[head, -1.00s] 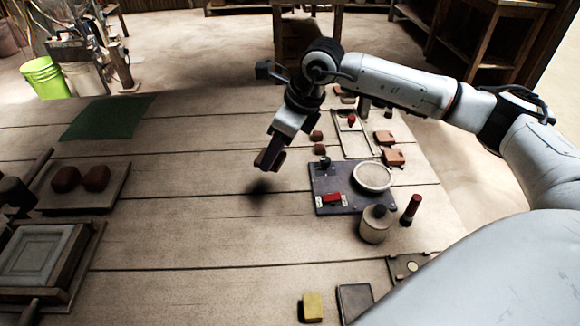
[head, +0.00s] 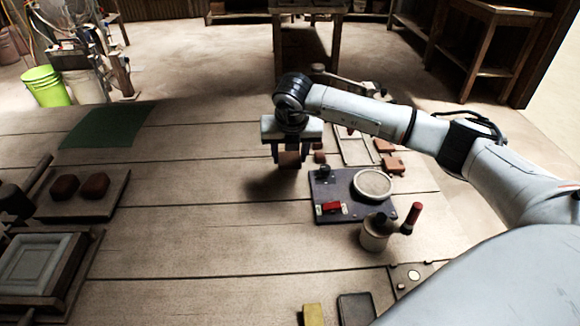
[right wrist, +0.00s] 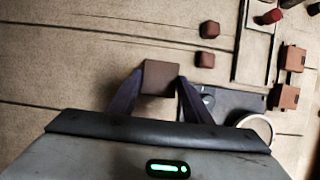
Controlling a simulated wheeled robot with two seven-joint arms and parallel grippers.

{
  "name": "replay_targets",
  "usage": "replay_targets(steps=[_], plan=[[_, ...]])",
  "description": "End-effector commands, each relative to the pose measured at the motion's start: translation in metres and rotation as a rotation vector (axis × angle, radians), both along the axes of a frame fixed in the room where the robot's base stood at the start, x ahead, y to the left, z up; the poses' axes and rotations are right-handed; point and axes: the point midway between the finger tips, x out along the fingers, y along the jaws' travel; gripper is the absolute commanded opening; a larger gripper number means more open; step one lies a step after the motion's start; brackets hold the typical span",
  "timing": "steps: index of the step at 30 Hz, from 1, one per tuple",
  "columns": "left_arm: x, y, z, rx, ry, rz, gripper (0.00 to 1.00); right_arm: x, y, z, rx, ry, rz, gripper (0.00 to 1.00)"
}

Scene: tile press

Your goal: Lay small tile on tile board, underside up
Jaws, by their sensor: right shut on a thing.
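My right gripper (head: 289,164) is shut on a small brown square tile (head: 290,157) and holds it above the bare table, left of the dark plate. In the right wrist view the tile (right wrist: 161,77) sits between the two fingertips, with one flat face showing. I cannot tell whether that face is its underside. A pale, flat, framed board (head: 356,149), which may be the tile board, lies beyond the dark plate, partly behind my right arm. It also shows in the right wrist view (right wrist: 253,45). My left gripper is out of view.
A press (head: 40,262) stands at left. The middle table is clear.

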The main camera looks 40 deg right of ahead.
Motion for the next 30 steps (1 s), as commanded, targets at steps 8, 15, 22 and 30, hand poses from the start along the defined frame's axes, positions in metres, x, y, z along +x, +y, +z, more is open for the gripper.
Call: replay_targets(steps=[8, 15, 22, 30], plan=[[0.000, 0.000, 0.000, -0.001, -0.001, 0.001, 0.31, -0.001, 0.000, -0.040, 0.000, 0.003, 0.001, 0.18], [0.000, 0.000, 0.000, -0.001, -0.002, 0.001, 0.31, -0.001, 0.000, -0.041, 0.000, 0.001, 0.002, 0.18], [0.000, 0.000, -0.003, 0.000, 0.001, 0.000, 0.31, -0.001, 0.000, -0.044, -0.001, 0.002, 0.001, 0.53], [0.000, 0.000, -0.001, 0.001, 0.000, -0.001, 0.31, -0.001, 0.000, -0.043, 0.000, 0.003, 0.001, 0.53]])
